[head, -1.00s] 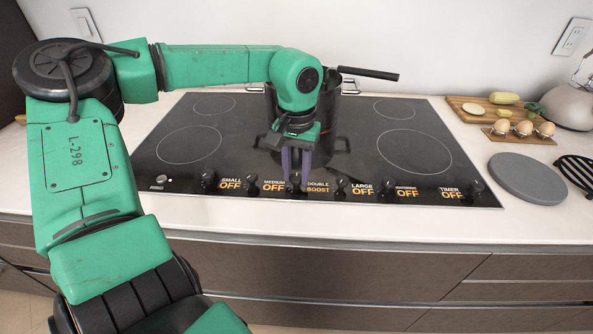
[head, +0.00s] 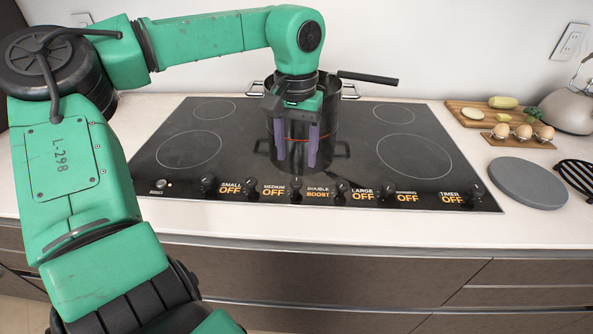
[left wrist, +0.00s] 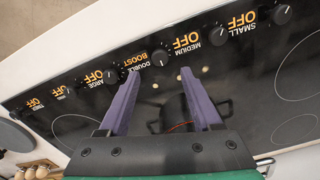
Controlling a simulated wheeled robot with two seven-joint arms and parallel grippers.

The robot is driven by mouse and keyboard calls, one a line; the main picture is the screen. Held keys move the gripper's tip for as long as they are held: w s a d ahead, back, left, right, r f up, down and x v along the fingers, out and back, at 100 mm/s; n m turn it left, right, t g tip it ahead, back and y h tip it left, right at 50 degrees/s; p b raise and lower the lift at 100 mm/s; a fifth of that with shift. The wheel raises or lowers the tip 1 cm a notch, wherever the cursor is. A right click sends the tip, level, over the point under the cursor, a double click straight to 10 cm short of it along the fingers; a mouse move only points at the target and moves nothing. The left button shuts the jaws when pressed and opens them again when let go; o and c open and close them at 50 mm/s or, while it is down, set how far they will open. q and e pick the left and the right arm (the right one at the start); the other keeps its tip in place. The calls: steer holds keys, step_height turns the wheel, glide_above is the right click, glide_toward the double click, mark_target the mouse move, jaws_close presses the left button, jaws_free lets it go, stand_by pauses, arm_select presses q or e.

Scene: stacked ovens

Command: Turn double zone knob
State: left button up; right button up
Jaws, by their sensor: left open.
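The double zone knob (head: 296,190) is a small dark knob on the cooktop's front strip, left of a lit label reading DOUBLE BOOST. In the left wrist view the knob (left wrist: 158,57) shows just beyond my fingertips, between their lines. My left gripper (head: 296,161) is open and empty, its two purple fingers pointing down. It is above and behind the knob, apart from it, in front of the pot. It also shows in the left wrist view (left wrist: 160,76). My right gripper is not in view.
A dark pot (head: 330,100) with a long handle stands on the black cooktop (head: 365,195), partly hidden by my gripper. Several other knobs flank the double knob; their labels read OFF. At right are a cutting board (head: 470,107), eggs (head: 523,131) and a grey disc (head: 528,182).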

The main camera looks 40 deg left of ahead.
arm_select(q)
step_height(320, 180, up, 8)
steer(key=shift+f, duration=0.15)
stand_by(0.5)
